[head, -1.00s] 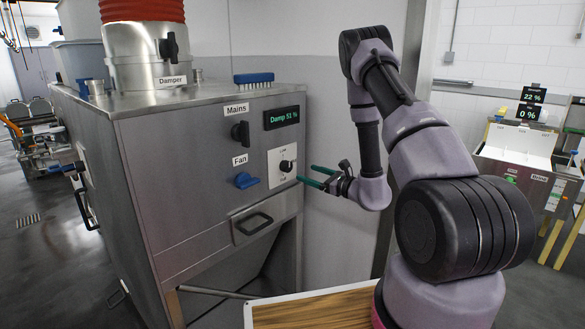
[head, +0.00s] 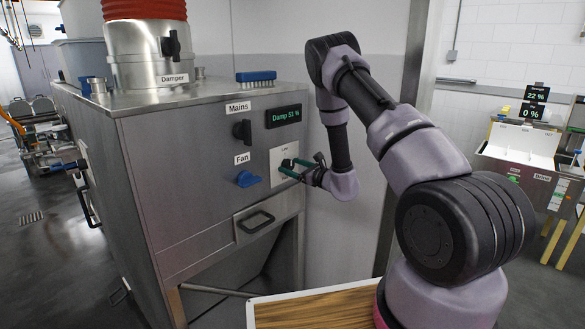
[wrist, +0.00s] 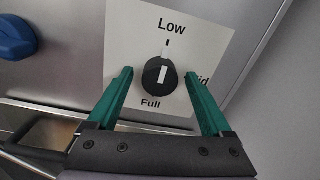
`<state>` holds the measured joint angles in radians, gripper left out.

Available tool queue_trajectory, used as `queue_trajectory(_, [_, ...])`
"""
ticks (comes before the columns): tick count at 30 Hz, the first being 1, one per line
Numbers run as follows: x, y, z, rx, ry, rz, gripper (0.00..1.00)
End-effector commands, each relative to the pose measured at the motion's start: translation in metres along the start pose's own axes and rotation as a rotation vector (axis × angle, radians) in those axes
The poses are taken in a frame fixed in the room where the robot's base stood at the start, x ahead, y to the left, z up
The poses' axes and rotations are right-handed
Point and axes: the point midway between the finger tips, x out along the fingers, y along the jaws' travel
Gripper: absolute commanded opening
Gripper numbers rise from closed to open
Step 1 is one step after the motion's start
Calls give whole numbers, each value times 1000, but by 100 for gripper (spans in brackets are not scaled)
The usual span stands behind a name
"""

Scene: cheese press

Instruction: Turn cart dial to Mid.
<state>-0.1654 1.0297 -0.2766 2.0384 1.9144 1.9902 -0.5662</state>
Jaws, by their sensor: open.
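The cart dial (wrist: 160,77) is a round black knob with a white line, on a white plate (wrist: 120,35) on the steel cabinet's front. The plate reads Low at the top, Full at the bottom, and Mid at the right, partly covered by a finger. The knob's white line runs along the Low–Full direction, not toward Mid. My gripper (wrist: 162,92) is open, with one green finger on each side of the knob and a visible gap to it. In the head view, my gripper (head: 290,169) is at the plate and partly covers the dial (head: 287,163).
On the same panel are the black Mains knob (head: 242,130), blue Fan knob (head: 247,179) and Damp display (head: 286,116). A drawer handle (head: 256,222) is below. A wooden board (head: 310,309) lies in front of the cabinet. A wall stands right of it.

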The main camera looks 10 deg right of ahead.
Motion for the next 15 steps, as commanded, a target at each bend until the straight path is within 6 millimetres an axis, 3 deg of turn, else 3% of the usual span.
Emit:
queue_trajectory(5, [0,0,0,0,0,0,84])
queue_trajectory(11, [0,0,0,-1,0,0,8])
queue_trajectory(12, [0,0,0,-1,0,0,0])
queue_trajectory(15, [0,0,0,2,0,-1,0])
